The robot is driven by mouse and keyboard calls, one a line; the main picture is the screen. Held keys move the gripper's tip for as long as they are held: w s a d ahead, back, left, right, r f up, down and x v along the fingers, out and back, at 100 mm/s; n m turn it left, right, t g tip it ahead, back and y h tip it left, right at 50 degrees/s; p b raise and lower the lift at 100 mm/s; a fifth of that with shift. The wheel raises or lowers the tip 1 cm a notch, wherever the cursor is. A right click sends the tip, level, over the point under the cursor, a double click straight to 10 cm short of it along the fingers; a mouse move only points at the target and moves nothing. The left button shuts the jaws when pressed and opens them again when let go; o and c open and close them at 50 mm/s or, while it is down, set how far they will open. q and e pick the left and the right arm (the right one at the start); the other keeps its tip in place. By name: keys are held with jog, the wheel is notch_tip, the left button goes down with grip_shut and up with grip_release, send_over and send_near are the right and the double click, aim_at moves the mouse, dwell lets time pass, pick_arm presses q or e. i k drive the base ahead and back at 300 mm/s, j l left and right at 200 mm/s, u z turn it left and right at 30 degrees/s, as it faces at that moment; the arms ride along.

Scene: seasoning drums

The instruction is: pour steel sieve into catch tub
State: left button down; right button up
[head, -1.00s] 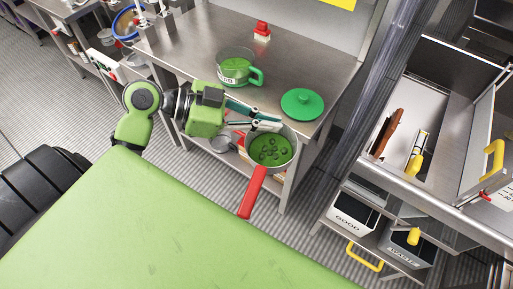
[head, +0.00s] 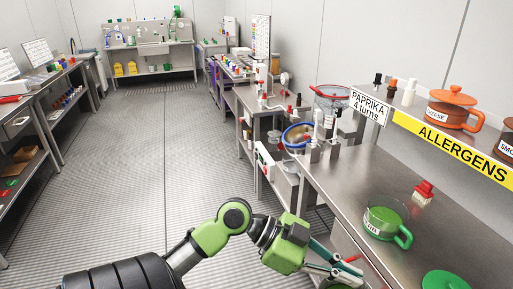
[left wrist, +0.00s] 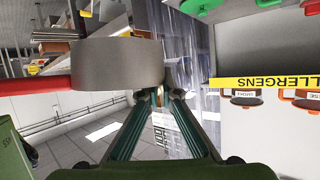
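The steel sieve (left wrist: 118,65) shows in the left wrist view as a smooth steel wall with a red handle (left wrist: 35,84) to the left. My left gripper (left wrist: 160,97) has its fingertips closed together at the sieve's rim. My right gripper is not in view.
The floor (head: 130,170) at left is clear.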

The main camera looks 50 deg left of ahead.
aim_at(290, 167)
jog(key=u, duration=1.4)
